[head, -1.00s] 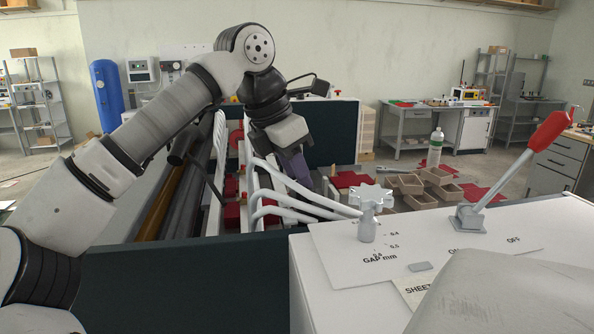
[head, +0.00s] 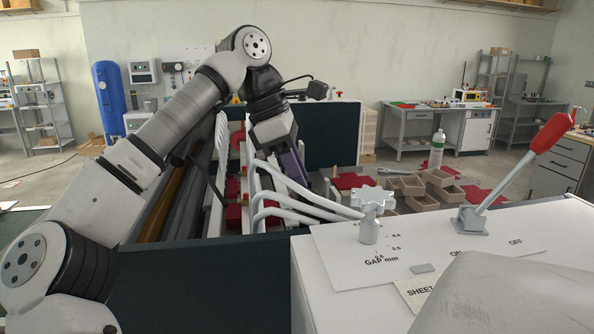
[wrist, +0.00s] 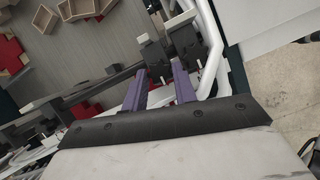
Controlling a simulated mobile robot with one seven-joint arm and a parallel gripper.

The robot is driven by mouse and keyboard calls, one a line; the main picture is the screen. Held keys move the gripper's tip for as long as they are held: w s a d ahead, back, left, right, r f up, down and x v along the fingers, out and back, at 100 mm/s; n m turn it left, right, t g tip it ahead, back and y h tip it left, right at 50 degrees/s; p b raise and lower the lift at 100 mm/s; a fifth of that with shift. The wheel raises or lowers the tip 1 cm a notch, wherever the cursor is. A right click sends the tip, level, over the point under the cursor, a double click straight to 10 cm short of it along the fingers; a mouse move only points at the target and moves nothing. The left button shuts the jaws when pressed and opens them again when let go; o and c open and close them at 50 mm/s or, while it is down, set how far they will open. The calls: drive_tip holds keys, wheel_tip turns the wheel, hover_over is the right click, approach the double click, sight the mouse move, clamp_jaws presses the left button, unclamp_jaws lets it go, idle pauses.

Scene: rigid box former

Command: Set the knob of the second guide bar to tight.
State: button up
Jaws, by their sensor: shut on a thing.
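My gripper (head: 300,180) reaches down into the machine behind the white curved rails (head: 300,205).
A silver star knob (head: 372,201) on the GAP mm plate and a red-handled lever (head: 545,137) stand on the white cabinet (head: 330,270) at right. Dark green panels (head: 200,290) edge the machine.

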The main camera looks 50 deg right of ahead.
idle(0.3)
drive_tip(key=o, duration=0.7)
